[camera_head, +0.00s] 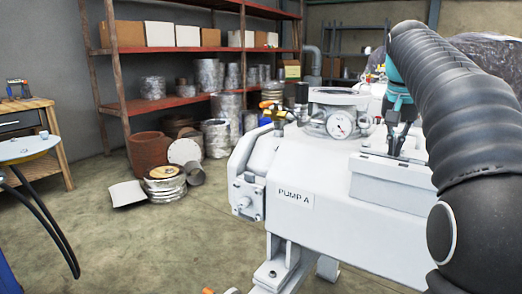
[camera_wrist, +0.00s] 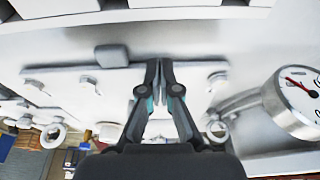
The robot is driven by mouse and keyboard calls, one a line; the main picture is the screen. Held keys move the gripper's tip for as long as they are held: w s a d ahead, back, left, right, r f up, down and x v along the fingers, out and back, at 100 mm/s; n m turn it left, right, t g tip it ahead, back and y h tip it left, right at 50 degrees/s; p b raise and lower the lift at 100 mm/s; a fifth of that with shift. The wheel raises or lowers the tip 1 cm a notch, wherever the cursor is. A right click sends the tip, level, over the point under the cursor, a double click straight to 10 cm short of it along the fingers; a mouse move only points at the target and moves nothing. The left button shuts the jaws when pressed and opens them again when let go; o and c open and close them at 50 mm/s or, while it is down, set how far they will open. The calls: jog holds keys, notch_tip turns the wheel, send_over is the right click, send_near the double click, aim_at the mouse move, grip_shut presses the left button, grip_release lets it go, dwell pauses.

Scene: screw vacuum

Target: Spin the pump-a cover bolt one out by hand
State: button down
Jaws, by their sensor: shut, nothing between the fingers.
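Pump A (camera_head: 325,200) is a large white machine with a "PUMP A" label on its side. A white box-like cover (camera_head: 390,180) stands on its right part. Small raised bolt-like heads, such as one at the left (camera_wrist: 88,82), sit on the plate. I cannot tell which is cover bolt one, and the fingers hide part of the plate. Contact at the fingertips is unclear.
A round pressure gauge (camera_head: 340,124) stands on the pump; it also shows right of my fingers in the wrist view (camera_wrist: 297,98). A dark grey block (camera_wrist: 111,55) sits left of the fingertips. Shelves (camera_head: 190,100) and a wooden bench (camera_head: 45,125) stand behind open floor.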

jog(key=shift+s+d+r+p, duration=0.1)
jog(key=shift+s+d+p, duration=0.45)
jog(key=shift+p, duration=0.8)
jog(key=shift+d+p, duration=0.4)
jog(key=shift+p, duration=0.1)
dwell(0.4)
jog(key=shift+s, duration=0.15)
jog(key=shift+s+a, duration=0.1)
jog(key=shift+s, duration=0.15)
jog(key=shift+r, duration=2.9)
jog(key=shift+w+a+f+b, duration=0.3)
jog(key=shift+f+b, duration=0.15)
jog(key=shift+f, duration=0.55)
jog(key=shift+w+a+f+b, duration=0.3)
jog(key=shift+f+b, duration=0.2)
jog(key=shift+f, duration=0.5)
jog(key=shift+w+a+f+b, duration=0.3)
jog(key=shift+f+b, duration=0.15)
jog(key=shift+f, duration=0.55)
